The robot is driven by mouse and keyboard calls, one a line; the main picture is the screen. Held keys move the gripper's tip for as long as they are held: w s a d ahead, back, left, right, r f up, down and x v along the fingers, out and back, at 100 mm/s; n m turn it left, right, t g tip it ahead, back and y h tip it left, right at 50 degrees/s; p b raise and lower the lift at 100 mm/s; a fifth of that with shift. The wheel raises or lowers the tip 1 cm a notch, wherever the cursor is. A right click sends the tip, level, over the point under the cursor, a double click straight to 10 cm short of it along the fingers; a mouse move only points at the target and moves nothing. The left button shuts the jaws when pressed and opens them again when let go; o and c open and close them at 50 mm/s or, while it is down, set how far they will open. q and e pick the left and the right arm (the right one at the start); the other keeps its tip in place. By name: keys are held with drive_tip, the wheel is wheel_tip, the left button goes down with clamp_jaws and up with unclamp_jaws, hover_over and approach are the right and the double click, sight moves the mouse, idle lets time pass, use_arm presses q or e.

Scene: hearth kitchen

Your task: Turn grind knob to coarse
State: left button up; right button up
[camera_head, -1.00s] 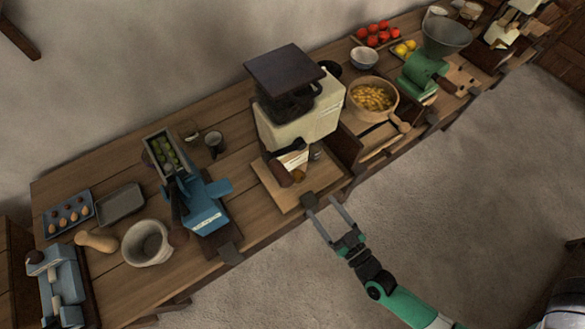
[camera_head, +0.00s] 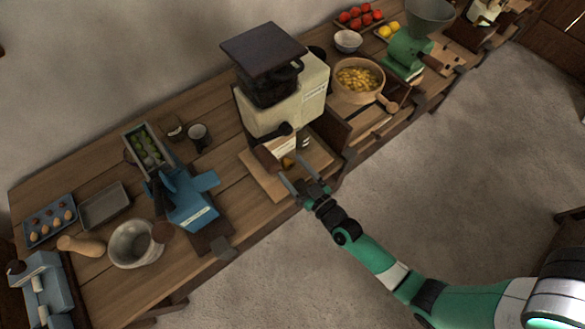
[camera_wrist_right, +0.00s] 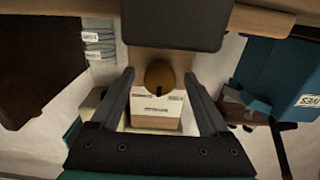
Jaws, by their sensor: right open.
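The cream grinder (camera_head: 283,112) with a dark square hopper stands on the wooden bench in the head view. A small brass-coloured round thing, which looks like the grind knob (camera_head: 288,162), shows low on its front side. In the right wrist view the knob (camera_wrist_right: 160,76) sits between the fingers, above a white printed label (camera_wrist_right: 155,108) too small to read. My right gripper (camera_head: 291,166) is open at the grinder's front, its fingers on either side of the knob in the picture. I cannot tell whether they touch it. My left gripper is not in view.
A blue press (camera_head: 190,205) stands left of the grinder, and a wooden bowl of yellow pieces (camera_head: 358,76) stands right of it. A green mill (camera_head: 408,50) is farther right. A wooden board (camera_head: 262,178) lies at the grinder's front. The floor before the bench is clear.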

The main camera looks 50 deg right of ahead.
clamp_jaws()
drive_tip(key=shift+m, duration=0.4)
drive_tip(key=m, duration=0.5)
drive_tip(key=m+b, duration=0.1)
drive_tip(key=m, duration=0.5)
drive_tip(key=shift+a, duration=0.1)
drive_tip(key=shift+r, duration=0.1)
idle(0.5)
unclamp_jaws()
